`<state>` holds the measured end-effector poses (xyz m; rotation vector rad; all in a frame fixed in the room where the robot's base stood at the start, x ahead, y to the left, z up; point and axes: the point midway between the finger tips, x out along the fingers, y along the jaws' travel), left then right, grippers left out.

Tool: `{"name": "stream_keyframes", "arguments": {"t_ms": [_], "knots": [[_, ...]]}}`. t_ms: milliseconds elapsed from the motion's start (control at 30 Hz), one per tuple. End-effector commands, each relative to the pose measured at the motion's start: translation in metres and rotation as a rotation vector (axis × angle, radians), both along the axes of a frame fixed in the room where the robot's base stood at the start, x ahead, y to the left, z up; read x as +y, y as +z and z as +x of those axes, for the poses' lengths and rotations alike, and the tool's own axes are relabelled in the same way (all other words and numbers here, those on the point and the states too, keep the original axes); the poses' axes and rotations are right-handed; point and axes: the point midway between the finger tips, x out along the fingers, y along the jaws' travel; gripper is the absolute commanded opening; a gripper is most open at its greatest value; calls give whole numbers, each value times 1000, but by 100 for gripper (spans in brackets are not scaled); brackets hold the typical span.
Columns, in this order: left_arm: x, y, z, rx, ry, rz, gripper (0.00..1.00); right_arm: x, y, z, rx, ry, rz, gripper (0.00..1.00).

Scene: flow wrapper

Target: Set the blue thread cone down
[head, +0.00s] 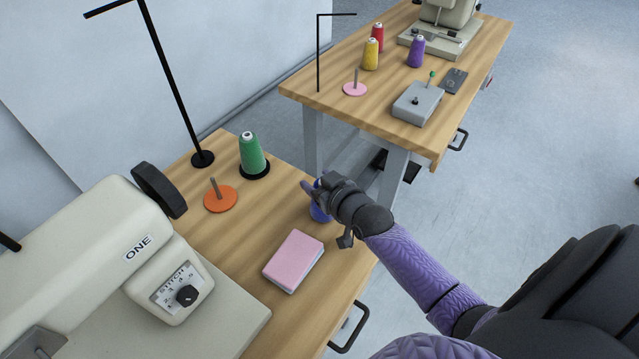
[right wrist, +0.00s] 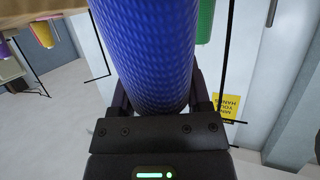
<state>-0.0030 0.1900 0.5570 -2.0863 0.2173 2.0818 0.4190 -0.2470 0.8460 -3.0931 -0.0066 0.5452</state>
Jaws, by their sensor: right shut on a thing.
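The blue thread cone (head: 320,211) shows partly behind my right gripper (head: 325,190) in the head view. My right gripper is shut on the cone, over the near table's right side. In the right wrist view the cone (right wrist: 153,55) fills the space between the two fingers. Its base is hidden in the head view, so I cannot tell whether it touches the table. A green cone (head: 252,154) stands on a black disc at the near table's back. An orange disc with a bare peg (head: 221,198) is in front of it. My left gripper is not in view.
A pink pad (head: 294,259) lies on the near table, close to the cone. A sewing machine marked ONE (head: 110,245) fills the left. A black thread stand (head: 203,158) rises at the back. The far table holds red, yellow and purple cones and a pink peg disc (head: 355,89).

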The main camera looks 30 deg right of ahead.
Motion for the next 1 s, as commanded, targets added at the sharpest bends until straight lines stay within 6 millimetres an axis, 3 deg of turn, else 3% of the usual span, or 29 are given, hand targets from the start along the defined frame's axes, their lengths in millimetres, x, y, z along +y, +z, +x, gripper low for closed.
{"name": "stream_keyframes", "arguments": {"t_ms": [233,267,400,433,767,867,1000], "knots": [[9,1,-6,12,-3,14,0,0,-1,0,1,0,0,0],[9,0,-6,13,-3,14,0,0,-1,0,2,0,0,64],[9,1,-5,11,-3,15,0,0,0,0,2,0,0,93],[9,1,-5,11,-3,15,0,0,0,0,2,0,0,97],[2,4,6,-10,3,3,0,0,5,-1,1,0,0,97],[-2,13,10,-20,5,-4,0,0,12,-17,2,0,0,97],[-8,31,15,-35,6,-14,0,0,26,-51,4,0,1,97]]}}
